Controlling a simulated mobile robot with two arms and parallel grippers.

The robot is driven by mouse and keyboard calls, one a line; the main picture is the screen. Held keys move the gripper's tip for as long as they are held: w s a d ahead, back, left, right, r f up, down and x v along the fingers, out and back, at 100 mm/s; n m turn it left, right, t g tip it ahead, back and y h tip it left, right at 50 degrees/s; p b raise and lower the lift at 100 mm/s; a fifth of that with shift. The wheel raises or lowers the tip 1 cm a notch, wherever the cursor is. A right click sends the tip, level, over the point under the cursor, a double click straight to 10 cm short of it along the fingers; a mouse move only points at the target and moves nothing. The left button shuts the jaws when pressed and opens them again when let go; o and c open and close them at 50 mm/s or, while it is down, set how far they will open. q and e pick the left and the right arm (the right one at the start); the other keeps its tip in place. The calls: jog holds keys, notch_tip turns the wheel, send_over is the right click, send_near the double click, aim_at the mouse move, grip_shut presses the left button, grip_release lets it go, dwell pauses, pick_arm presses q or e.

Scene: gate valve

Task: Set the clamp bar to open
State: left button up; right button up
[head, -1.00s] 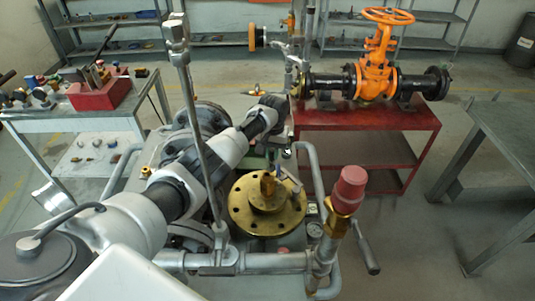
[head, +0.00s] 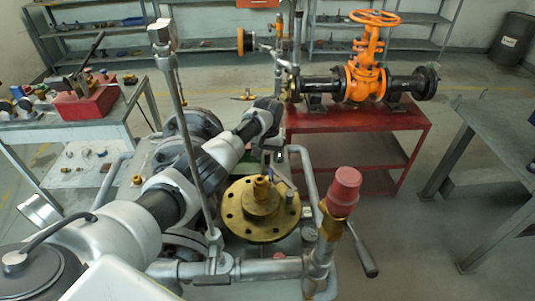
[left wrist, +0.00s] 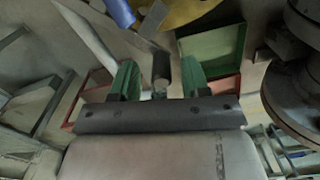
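A short grey bar (left wrist: 160,68), which I take to be the clamp bar, stands between the green fingers of my left gripper (left wrist: 160,78) in the left wrist view. Gaps show on both sides of it, so the fingers are open around or above it, apart from it; depth is hard to tell. In the head view a small grey bar (head: 290,196) shows at the far right edge of the brass flange (head: 246,226). My left gripper (head: 275,158) is just beyond the flange, mostly hidden and small. My right gripper is not in view.
A tall grey rod (head: 187,125) stands close to my left arm. A red-capped brass fitting (head: 344,190) with a lever (head: 362,253) is at the right. A red table (head: 405,122) carries an orange gate valve (head: 367,78). Floor between it and the right bench is clear.

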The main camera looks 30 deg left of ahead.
pick_arm(q)
jog(key=shift+r, duration=0.1)
notch_tip(320, 180, up, 11)
jog(key=shift+f+b, duration=0.2)
jog(key=shift+b, duration=0.1)
jog(key=shift+f, duration=0.1)
dwell(0.5)
